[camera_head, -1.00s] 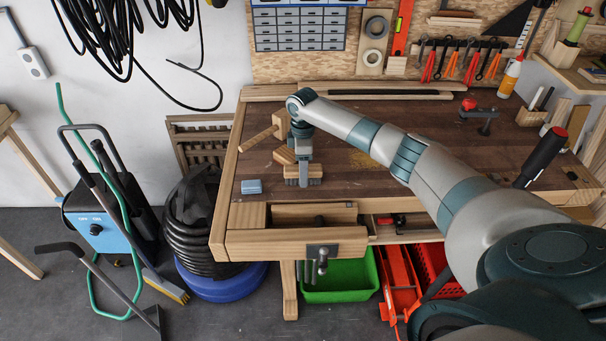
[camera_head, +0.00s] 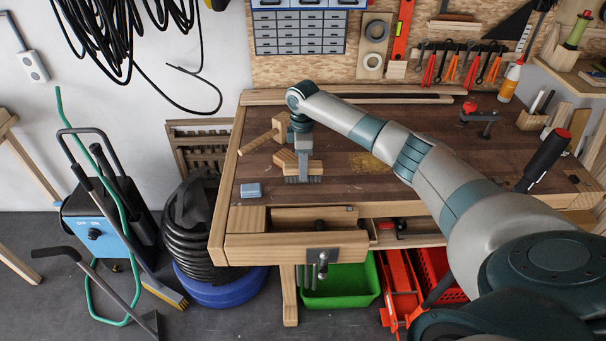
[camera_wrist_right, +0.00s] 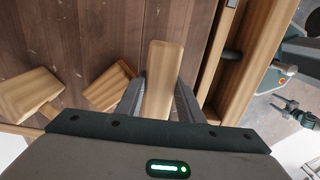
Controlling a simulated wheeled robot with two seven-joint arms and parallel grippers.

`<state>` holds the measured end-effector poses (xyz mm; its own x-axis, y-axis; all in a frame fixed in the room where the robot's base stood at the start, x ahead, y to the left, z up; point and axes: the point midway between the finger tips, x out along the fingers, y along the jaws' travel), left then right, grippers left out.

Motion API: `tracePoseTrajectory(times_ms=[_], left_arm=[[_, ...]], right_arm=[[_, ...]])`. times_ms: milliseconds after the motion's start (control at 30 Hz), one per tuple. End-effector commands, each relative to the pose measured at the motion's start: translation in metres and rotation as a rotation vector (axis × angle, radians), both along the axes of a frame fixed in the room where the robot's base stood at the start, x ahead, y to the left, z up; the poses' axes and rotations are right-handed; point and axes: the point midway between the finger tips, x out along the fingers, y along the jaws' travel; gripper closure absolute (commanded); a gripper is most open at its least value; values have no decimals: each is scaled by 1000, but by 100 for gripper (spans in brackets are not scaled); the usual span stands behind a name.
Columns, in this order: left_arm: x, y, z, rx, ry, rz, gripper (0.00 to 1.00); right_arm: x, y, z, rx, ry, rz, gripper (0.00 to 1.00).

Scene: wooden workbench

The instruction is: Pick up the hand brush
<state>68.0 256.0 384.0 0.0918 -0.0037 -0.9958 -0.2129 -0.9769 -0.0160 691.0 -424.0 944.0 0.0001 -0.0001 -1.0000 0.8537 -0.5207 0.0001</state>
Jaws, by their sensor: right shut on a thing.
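The hand brush (camera_head: 314,167) has a pale wooden body and shows small near the front left of the workbench top (camera_head: 350,192). My right gripper (camera_head: 303,177) points down over it with its fingers on either side. In the right wrist view, the wooden body (camera_wrist_right: 163,70) sits between the two fingers of the right gripper (camera_wrist_right: 160,95), which is shut on it. The brush's underside is hidden there. Whether it clears the bench top is hard to tell. My left gripper is out of view.
A wooden mallet (camera_head: 262,141) and a wooden block (camera_head: 283,158) lie close behind the brush. A small blue-grey block (camera_head: 251,190) lies to the left. An open drawer (camera_head: 297,247) juts out at the front. The bench top to the right is mostly clear.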

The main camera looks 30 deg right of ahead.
Motion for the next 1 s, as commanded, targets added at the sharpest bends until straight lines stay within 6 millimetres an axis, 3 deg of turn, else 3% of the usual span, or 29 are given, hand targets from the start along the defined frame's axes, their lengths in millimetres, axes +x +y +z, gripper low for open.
tracePoseTrajectory(times_ms=[67, 700, 1000], left_arm=[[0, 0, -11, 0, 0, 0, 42], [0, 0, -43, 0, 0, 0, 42], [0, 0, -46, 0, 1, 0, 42]], right_arm=[[1, 0, 10, 0, -4, 1, 90], [-90, -46, 71, -2, -1, 0, 90], [-104, -52, 82, 0, 0, 0, 90]])
